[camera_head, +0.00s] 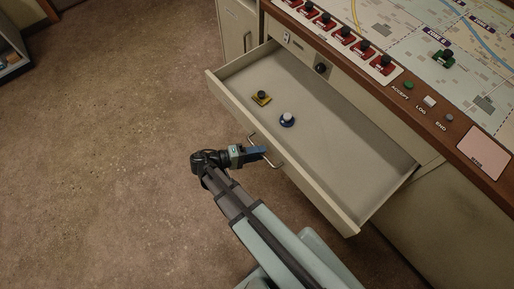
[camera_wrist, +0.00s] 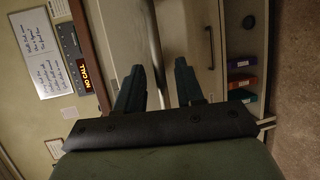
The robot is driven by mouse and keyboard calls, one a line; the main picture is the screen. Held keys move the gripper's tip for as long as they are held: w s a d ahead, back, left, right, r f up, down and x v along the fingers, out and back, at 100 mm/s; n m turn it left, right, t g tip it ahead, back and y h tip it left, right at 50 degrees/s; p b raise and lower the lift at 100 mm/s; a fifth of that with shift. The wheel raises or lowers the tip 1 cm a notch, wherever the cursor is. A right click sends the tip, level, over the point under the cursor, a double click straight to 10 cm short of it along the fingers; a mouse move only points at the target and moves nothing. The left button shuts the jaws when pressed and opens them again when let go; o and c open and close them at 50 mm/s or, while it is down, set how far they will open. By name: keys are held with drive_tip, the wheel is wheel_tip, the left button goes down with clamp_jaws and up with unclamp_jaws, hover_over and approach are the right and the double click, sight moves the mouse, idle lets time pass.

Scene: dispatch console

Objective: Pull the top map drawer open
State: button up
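The top map drawer (camera_head: 345,150) is a pale, shallow drawer standing well out from the console in the head view. Its thin metal bar handle (camera_head: 275,162) is on the front panel. My gripper (camera_head: 264,152) is at that handle. In the wrist view the handle bar (camera_wrist: 154,40) runs between the two fingers of my gripper (camera_wrist: 160,78). The fingers are apart, with gaps beside the bar, so they are around it rather than clamped on it. A yellow block with a dark knob (camera_head: 261,98) and a blue round piece with a white top (camera_head: 287,120) lie inside the drawer.
The console top (camera_head: 440,105) carries a map, several red-based pieces (camera_head: 345,35) and buttons. A closed cabinet door (camera_head: 234,30) is left of the drawer. Open brown floor (camera_head: 100,130) lies in front. The wrist view shows coloured binders (camera_wrist: 242,86) at right.

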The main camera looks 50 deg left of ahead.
drive_tip(key=v, duration=1.3)
drive_tip(key=shift+s+a, duration=0.15)
drive_tip(key=shift+s, duration=0.2)
drive_tip(key=shift+r, duration=0.1)
